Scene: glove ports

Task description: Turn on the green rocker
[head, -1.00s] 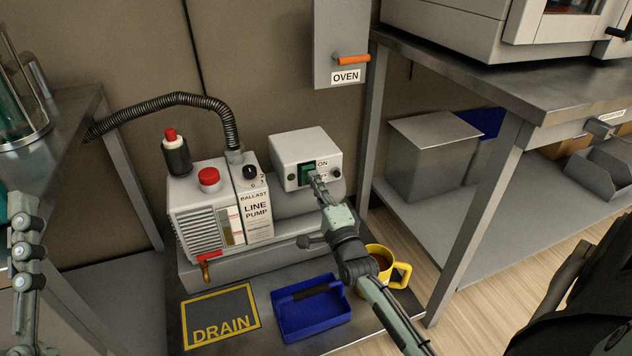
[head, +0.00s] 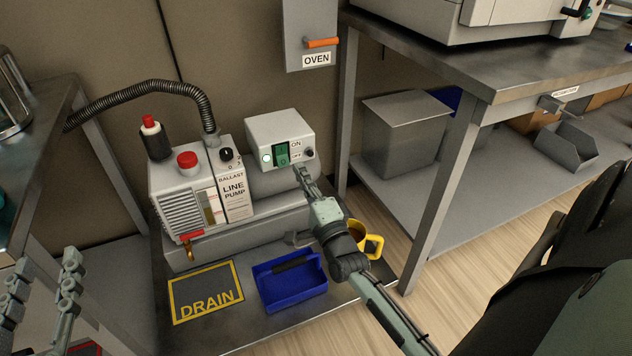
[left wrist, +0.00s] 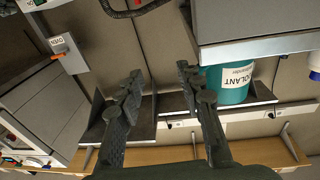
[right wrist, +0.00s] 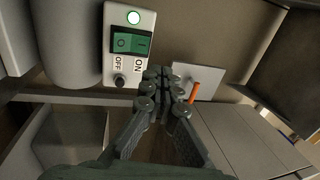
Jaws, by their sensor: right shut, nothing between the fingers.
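The green rocker (head: 283,155) is on the front of a white switch box (head: 280,130) behind the pump, beside ON and OFF labels. In the right wrist view the rocker (right wrist: 131,43) shows O and I marks, and the round lamp (right wrist: 133,17) beside it glows whitish green. The lamp (head: 266,158) also looks bright in the head view. My right gripper (head: 301,172) is shut and empty, just in front of the box and apart from the rocker; it also shows in the right wrist view (right wrist: 160,74). My left gripper (left wrist: 160,72) is open and empty, far left.
The line pump (head: 185,205) with its hose stands left of the box. A blue tray (head: 290,288), a yellow mug (head: 372,245) and a DRAIN mat (head: 205,290) lie in front. An OVEN switch (head: 312,35) hangs above. A metal bench (head: 500,80) stands right.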

